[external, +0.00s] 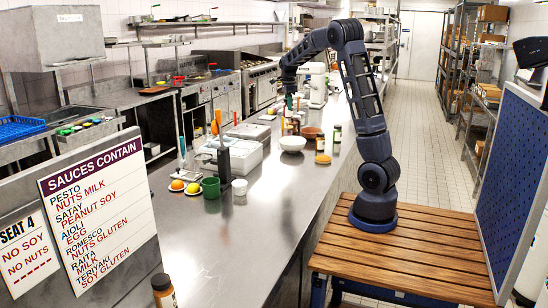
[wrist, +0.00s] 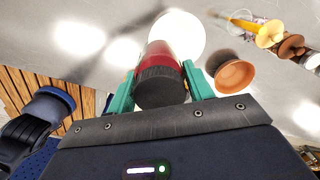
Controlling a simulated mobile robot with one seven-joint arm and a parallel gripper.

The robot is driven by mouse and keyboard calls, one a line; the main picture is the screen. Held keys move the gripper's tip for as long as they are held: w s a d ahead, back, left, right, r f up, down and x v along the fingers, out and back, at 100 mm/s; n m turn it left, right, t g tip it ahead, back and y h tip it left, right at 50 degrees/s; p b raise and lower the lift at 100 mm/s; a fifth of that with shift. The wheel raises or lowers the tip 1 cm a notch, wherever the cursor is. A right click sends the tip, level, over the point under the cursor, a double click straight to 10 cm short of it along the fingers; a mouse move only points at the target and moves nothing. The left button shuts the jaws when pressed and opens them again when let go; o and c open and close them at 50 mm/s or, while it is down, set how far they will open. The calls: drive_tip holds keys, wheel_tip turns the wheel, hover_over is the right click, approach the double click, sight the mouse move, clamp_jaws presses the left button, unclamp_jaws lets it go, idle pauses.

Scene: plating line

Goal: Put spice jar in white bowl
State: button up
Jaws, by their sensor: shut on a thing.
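The spice jar, with a black lid and red body (wrist: 160,60), is between the teal fingers of my gripper (wrist: 163,84) in the wrist view. My gripper (external: 290,102) is shut on it and shows small in the external view, above the counter; the jar itself is hard to make out there. The white bowl (external: 292,145) stands on the counter, below and slightly nearer the camera than my gripper. In the wrist view the white bowl (wrist: 182,28) lies just beyond the jar, which covers part of it. The jar appears above the counter.
A terracotta bowl (wrist: 235,74) sits close beside the white bowl. A white container (external: 228,154) is to the left.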

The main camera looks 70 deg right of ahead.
drive_tip(key=s+d+m, duration=0.1)
drive_tip(key=d, duration=0.4)
wheel_tip(320, 180, down, 20)
drive_tip(key=shift+d+r, duration=0.1)
drive_tip(key=shift+d, duration=0.05)
idle(0.3)
drive_tip(key=shift+f, duration=0.2)
drive_tip(key=o, duration=1.1)
